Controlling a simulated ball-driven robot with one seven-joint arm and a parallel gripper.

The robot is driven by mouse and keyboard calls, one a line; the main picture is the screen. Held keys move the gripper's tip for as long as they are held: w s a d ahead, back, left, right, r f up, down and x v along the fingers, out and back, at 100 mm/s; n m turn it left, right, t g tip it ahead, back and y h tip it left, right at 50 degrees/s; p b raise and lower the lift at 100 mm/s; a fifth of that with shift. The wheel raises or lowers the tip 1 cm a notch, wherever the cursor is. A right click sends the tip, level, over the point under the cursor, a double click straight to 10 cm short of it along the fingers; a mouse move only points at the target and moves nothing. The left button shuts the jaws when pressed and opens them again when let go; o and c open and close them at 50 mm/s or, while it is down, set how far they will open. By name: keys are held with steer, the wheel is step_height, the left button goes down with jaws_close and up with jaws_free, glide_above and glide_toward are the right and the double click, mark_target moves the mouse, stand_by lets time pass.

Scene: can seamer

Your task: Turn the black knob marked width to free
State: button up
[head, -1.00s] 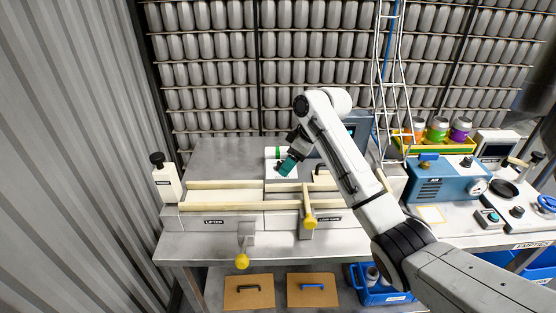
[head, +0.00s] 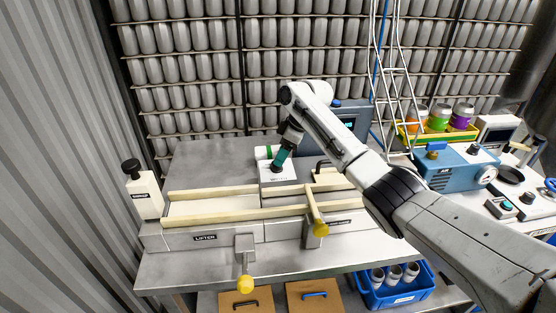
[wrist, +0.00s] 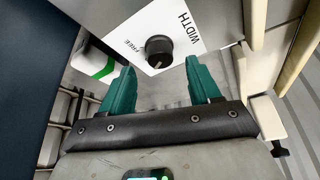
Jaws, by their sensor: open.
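The black width knob (wrist: 158,50) is round and sits on a white plate (wrist: 178,22) with the words WIDTH and FREE in the wrist view. A pale pointer line shows on its lower face, roughly facing my gripper side. My gripper (wrist: 160,76) has two green fingers, open and apart, with the knob between and just beyond their tips. It holds nothing. In the head view my gripper (head: 280,160) points down at the white box top (head: 290,174). The knob there is small and mostly hidden by the fingers.
A black-knobbed post (head: 143,190) stands at left.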

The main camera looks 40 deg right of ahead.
steer(key=shift+x, duration=2.05)
steer(key=c, duration=1)
steer(key=shift+c, duration=0.2)
